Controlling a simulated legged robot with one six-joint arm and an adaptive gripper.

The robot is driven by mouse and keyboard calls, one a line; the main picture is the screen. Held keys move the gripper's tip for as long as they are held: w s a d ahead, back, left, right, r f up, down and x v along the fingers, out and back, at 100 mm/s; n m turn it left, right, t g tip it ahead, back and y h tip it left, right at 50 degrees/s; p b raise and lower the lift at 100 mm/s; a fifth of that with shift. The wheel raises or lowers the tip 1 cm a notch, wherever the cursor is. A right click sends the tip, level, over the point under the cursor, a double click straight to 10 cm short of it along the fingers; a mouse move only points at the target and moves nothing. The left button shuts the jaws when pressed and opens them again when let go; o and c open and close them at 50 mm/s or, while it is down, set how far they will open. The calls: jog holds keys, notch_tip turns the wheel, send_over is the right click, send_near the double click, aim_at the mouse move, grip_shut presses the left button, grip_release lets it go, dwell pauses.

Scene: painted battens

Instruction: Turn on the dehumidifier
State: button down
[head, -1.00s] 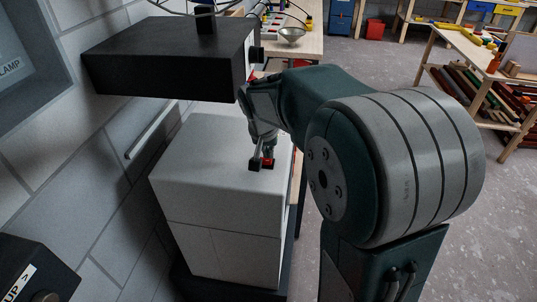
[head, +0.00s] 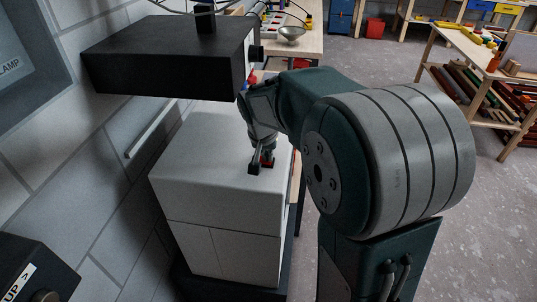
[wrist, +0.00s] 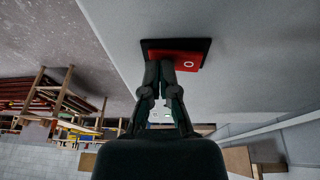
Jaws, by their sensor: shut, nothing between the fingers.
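The dehumidifier (head: 205,180) is a white box standing by the wall on a dark base. On its top is a red rocker switch (wrist: 178,59) in a black frame, with a white circle mark at one end in the wrist view. My gripper (head: 260,165) points down at the switch from above; its shut fingertips (wrist: 166,66) are at the edge of the red rocker, at the end away from the circle. I cannot tell whether they press on it. In the head view the fingers largely hide the switch.
A black box (head: 165,60) overhangs the back of the dehumidifier's top, close to my arm.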

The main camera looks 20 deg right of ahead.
jog(key=shift+w+a+r, duration=0.25)
jog(key=shift+a, duration=0.15)
jog(key=shift+r, duration=0.15)
jog(key=r, duration=0.4)
jog(key=shift+d, duration=0.3)
jog(key=s+r, duration=0.3)
jog(key=r, duration=0.6)
jog(key=shift+s+a, duration=0.15)
jog(key=shift+s, duration=0.15)
